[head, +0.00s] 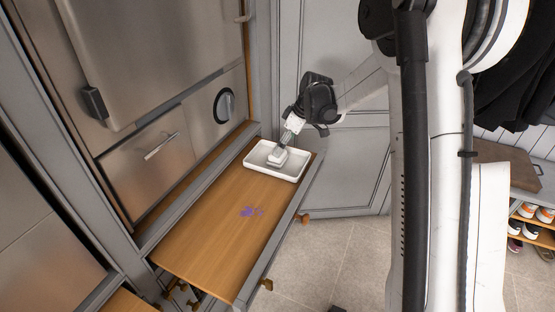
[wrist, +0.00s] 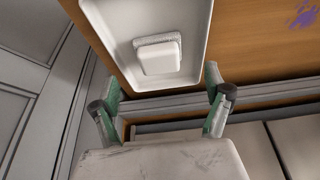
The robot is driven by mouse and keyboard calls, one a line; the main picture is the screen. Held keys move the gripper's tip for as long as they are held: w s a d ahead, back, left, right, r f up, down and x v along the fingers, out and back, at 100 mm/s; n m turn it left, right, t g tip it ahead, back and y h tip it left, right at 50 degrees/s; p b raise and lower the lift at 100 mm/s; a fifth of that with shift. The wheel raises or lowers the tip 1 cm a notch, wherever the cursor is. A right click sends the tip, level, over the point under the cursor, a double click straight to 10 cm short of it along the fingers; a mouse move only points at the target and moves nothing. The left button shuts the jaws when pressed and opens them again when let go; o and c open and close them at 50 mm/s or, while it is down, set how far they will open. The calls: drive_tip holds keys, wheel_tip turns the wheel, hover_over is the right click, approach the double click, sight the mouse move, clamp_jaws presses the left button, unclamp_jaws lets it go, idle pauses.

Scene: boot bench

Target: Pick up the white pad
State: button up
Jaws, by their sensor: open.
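The white pad (head: 277,156) lies in a shallow white tray (head: 297,176) at the far end of the wooden bench top. In the wrist view the pad (wrist: 158,56) is a rounded white block with a rough, greyish layer showing along its upper edge. It sits inside the tray (wrist: 194,35), apart from the tray walls. My gripper (head: 284,144) is over the tray, just above the pad. In the wrist view its two green-sided fingers (wrist: 162,88) are spread wide, with nothing between them. The exact height gap to the pad is hard to tell.
A purple stain (head: 250,211) marks the bare wooden top (head: 215,245), which is otherwise clear. Steel cabinet fronts (head: 150,160) rise on the left. A grey panelled door (head: 350,185) stands behind. Shoes sit on a rack (head: 530,225) at the far right.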

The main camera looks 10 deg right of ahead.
drive_tip(key=shift+b+x, duration=0.7)
drive_tip(key=shift+x, duration=2.75)
drive_tip(key=shift+w+r, duration=0.1)
drive_tip(key=c, duration=1.4)
drive_tip(key=shift+r, duration=0.55)
drive_tip(key=r, duration=0.1)
drive_tip(key=r+p, duration=0.1)
drive_tip(key=a+r, duration=0.1)
drive_tip(key=r, duration=0.1)
drive_tip(key=shift+s+a, duration=0.1)
drive_tip(key=shift+s, duration=0.2)
drive_tip(key=s+a+r, duration=0.1)
drive_tip(key=a+r, duration=0.1)
drive_tip(key=a, duration=0.1)
drive_tip(key=s+a+r+p, duration=0.1)
drive_tip(key=s+a+r, duration=0.1)
drive_tip(key=a, duration=0.1)
drive_tip(key=s+a+r, duration=0.1)
drive_tip(key=a+r, duration=0.1)
drive_tip(key=a, duration=0.1)
drive_tip(key=shift+s+a+p, duration=0.1)
drive_tip(key=shift+s+p, duration=0.15)
drive_tip(key=shift+p, duration=0.15)
